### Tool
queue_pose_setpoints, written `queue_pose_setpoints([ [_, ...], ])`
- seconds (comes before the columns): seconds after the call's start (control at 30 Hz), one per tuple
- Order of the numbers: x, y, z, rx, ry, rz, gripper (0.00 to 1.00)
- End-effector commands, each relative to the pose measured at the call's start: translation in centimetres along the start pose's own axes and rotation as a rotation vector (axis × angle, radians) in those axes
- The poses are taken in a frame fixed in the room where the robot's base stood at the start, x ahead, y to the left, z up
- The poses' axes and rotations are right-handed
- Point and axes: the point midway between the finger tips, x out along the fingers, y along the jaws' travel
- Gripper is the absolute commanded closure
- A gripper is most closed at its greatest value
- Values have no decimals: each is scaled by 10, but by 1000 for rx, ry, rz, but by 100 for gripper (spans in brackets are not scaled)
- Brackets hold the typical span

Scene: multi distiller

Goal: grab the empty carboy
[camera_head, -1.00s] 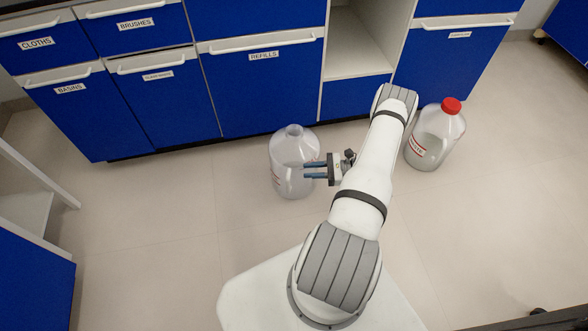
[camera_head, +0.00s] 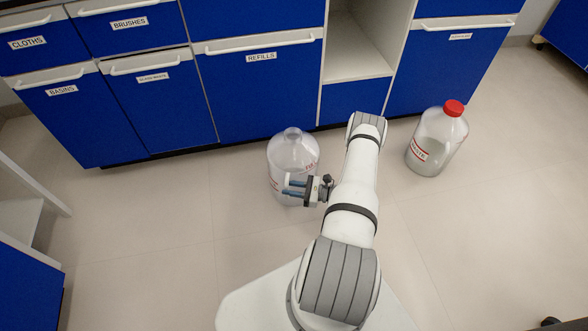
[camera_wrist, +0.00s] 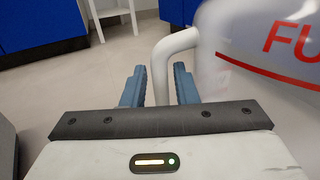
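The uncapped clear carboy (camera_head: 292,152) stands upright on the floor in front of the blue cabinets. It looks empty through its wall. In the wrist view its body (camera_wrist: 240,40) fills the right side, with red letters starting "FU" on it. Its pale loop handle (camera_wrist: 160,62) runs down between my two blue fingers. My gripper (camera_head: 288,188) is at the carboy's near side, low on its body. It is open in the wrist view (camera_wrist: 159,75), with small gaps seen between fingers and handle. The handle's lower end is hidden behind the gripper body.
A second carboy (camera_head: 438,138) with a red cap and a partly hidden label stands to the right, apart from my arm. Blue cabinets (camera_head: 262,95) line the back. A white-framed unit (camera_head: 25,215) stands at the left. The floor (camera_head: 150,230) between is clear.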

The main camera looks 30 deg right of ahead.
Motion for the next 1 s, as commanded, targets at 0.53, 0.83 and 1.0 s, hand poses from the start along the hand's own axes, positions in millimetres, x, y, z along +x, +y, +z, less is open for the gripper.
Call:
queue_pose_setpoints([
  [0.53, 0, 0, 0, 0, 0, -2, 100],
  [0.83, 0, 0, 0, 0, 0, -2, 100],
  [1.0, 0, 0, 0, 0, 0, -3, 100],
])
